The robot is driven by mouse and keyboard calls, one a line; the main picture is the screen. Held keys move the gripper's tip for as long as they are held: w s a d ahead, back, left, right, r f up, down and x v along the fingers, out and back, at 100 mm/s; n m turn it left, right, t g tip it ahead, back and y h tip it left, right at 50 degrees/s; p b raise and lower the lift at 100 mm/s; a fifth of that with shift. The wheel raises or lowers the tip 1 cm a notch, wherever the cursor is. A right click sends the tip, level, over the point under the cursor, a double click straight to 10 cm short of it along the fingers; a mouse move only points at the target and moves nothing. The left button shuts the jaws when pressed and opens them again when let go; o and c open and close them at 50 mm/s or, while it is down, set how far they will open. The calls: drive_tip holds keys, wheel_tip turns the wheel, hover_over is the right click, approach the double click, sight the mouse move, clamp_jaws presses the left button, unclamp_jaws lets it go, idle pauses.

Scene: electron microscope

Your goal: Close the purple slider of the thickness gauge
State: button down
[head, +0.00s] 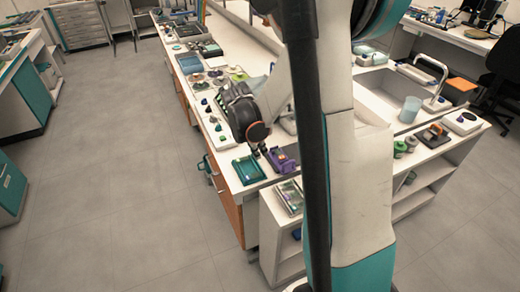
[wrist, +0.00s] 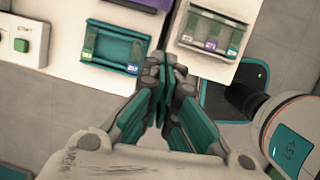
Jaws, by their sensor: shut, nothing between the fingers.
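The purple thickness gauge (head: 282,160) lies on the white bench near its front corner, in the head view. Only a purple edge at the top of the wrist view (wrist: 150,4) seems to belong to it. The slider's position is too small to tell. My gripper (head: 260,152) is above the bench, just left of the gauge in the head view; I cannot tell whether they touch. In the wrist view my gripper (wrist: 164,68) has its fingers together with nothing between them.
A teal tray (head: 248,169) lies left of the gauge near the bench edge. A grey tray with small compartments (head: 290,197) lies on the adjoining surface. Knobs and buttons (head: 213,125) line the bench further back. A sink (head: 385,88) is to the right.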

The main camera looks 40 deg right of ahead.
drive_tip(key=d+f+n+b, duration=0.1)
drive_tip(key=d+f+b, duration=0.3)
drive_tip(key=d+f, duration=0.4)
drive_tip(key=x, duration=0.3)
drive_tip(key=shift+s+f, duration=0.25)
drive_tip(key=shift+f, duration=0.15)
drive_tip(key=shift+a, duration=0.1)
drive_tip(key=s+d+b, duration=0.1)
drive_tip(key=s+d, duration=0.2)
drive_tip(key=d, duration=1)
drive_tip(key=shift+d, duration=0.2)
drive_tip(key=shift+s, duration=0.1)
